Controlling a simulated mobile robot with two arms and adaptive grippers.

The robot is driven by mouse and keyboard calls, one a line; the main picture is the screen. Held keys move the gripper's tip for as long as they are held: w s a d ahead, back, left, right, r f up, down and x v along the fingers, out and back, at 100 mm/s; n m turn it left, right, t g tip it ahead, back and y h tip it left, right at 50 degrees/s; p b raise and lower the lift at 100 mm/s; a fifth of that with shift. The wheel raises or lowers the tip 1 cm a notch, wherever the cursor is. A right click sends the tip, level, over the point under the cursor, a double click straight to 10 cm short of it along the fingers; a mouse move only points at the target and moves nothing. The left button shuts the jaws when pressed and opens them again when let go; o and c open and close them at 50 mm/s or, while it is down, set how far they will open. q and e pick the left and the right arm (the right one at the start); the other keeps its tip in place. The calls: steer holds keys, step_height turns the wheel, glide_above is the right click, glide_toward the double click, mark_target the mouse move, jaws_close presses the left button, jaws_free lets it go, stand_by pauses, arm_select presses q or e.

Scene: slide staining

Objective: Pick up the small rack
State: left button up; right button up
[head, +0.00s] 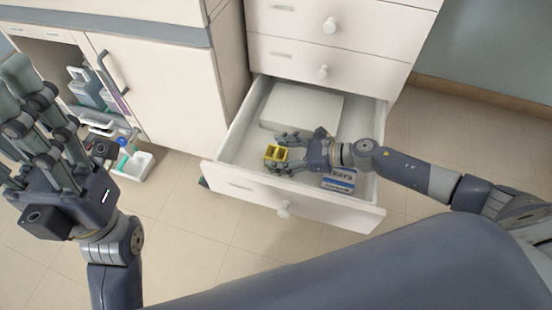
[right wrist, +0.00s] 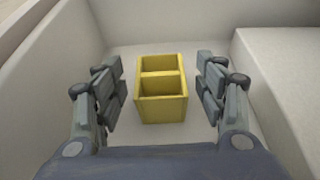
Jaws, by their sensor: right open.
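The small rack (head: 270,154) is a yellow open box with a divider across it. It sits in the open drawer (head: 234,186), near the drawer's left side. In the right wrist view the rack (right wrist: 161,110) stands upright between the spread fingers, with a gap on both sides. My right gripper (head: 281,150) is open and reaches into the drawer from the right; in the right wrist view it (right wrist: 162,88) is around the rack without visibly touching it. My left gripper (head: 35,120) is raised at the left of the head view, empty, with its fingers spread.
A white box (head: 302,107) lies at the back of the drawer, and a blue and white box (head: 339,180) lies at its front right. Closed drawers (head: 350,25) are above. A cabinet (head: 165,95) with an open compartment stands at the left.

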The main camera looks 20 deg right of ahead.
steer(key=shift+w+a+f, duration=0.25)
steer(key=shift+w+a, duration=0.05)
steer(key=shift+a, duration=0.05)
steer(key=shift+w+a, duration=0.1)
steer(key=shift+a, duration=0.05)
steer(key=c, duration=1.2)
steer(key=shift+o, duration=0.2)
